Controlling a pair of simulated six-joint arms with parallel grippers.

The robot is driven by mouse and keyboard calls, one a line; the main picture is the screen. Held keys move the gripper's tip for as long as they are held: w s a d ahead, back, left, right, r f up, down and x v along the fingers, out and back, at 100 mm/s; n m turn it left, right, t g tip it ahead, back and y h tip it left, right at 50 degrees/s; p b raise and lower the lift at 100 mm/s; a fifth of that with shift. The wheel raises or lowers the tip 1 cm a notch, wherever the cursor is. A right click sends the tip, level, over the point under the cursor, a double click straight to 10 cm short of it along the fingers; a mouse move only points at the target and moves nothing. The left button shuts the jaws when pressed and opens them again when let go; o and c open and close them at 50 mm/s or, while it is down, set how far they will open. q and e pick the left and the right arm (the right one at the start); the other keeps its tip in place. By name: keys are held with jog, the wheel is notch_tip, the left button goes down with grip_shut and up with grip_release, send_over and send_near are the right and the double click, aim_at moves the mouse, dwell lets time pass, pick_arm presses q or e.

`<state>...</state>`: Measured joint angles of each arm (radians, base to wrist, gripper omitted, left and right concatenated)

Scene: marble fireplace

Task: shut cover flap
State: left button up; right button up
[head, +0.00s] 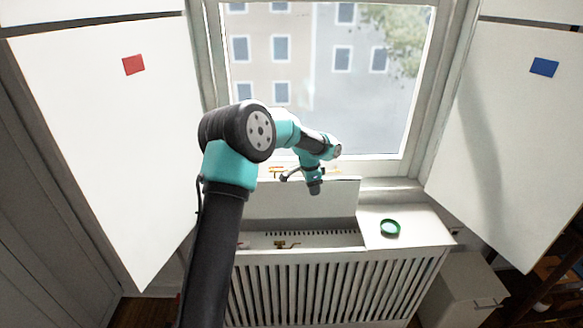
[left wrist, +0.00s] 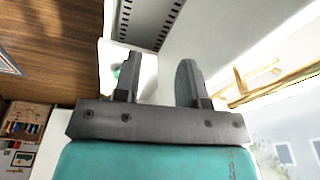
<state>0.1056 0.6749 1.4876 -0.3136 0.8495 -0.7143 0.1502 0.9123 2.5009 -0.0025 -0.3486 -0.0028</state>
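The cover flap (head: 300,200) is a white panel standing raised at the back of the radiator cover (head: 400,262), below the window. The space in front of it is open and shows a perforated strip and a brass valve (head: 285,244). My left arm reaches over the cover. Its gripper (head: 286,177) is near the flap's top edge, by the window; whether it touches the flap I cannot tell. In the left wrist view the two fingers of the left gripper (left wrist: 160,80) are apart with nothing clearly held between them. My right gripper is not in view.
Brass hardware (left wrist: 250,82) is close to the fingers' right side. White panels with a red patch (head: 133,65) and a blue patch (head: 544,67) flank the window. A white cabinet (head: 465,290) stands at right.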

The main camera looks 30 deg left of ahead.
pick_arm(q)
jog(key=a+r+m+y, duration=0.1)
jog(key=a+r, duration=0.3)
jog(key=r, duration=0.6)
jog(key=a+r+m+y, duration=0.1)
jog(key=a+r, duration=0.4)
jog(key=r, duration=0.5)
jog(key=shift+w+r, duration=0.15)
jog(key=shift+r, duration=0.1)
jog(key=shift+a, duration=0.1)
jog(key=f, duration=0.5)
jog(key=w+a+f, duration=0.1)
jog(key=f, duration=0.5)
jog(key=w+f, duration=0.1)
jog(key=f, duration=0.5)
jog(key=shift+a+f, duration=0.15)
jog(key=shift+a, duration=0.1)
grip_shut()
